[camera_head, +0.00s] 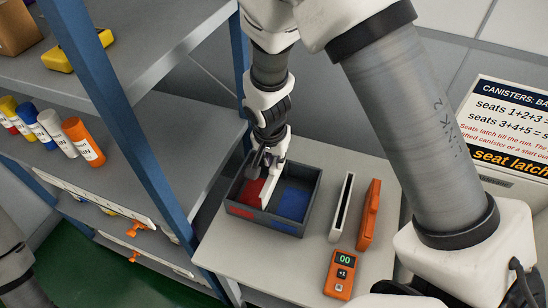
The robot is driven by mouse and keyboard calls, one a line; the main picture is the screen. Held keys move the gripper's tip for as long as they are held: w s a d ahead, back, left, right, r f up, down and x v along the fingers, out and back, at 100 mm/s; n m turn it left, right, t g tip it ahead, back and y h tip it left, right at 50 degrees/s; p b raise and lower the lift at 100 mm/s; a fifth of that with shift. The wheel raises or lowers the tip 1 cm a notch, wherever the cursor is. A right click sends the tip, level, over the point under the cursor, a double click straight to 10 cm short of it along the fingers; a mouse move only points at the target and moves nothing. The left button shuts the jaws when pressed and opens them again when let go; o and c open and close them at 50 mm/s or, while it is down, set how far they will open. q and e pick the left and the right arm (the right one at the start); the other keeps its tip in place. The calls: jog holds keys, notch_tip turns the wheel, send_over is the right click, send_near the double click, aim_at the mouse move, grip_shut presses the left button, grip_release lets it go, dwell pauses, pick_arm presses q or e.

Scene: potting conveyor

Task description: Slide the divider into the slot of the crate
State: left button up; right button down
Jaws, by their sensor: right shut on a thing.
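The dark grey crate (309,207) stands on the light table, with a red floor patch on its left side and a blue one on its right. My right gripper (268,160) reaches down over the crate's left, red side. It is shut on a thin white piece, which appears to be the divider (247,191). The divider lies slantwise over the red side, its lower edge close to the crate's inside. I cannot tell whether it is in the slot, as the gripper hides part of both. My left gripper is out of view; only my left arm shows at the lower left.
Right of the crate stand a narrow white holder with a dark slot (341,207) and an orange tool (369,214). An orange counter (340,275) showing 00 lies in front. A blue-posted shelf (130,130) with several canisters (83,142) rises at left. A sign (508,125) stands at right.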

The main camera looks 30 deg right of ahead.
aim_at(274, 174)
jog(key=shift+f+b, duration=3)
jog(key=shift+f, duration=0.1)
jog(key=c, duration=1)
grip_release()
jog(key=shift+r, duration=0.1)
jog(key=shift+r, duration=0.1)
jog(key=r, duration=0.3)
jog(key=s+a+r, duration=0.1)
jog(key=r, duration=0.7)
jog(key=shift+s+a, duration=0.35)
jog(key=shift+a, duration=0.05)
jog(key=shift+r, duration=0.25)
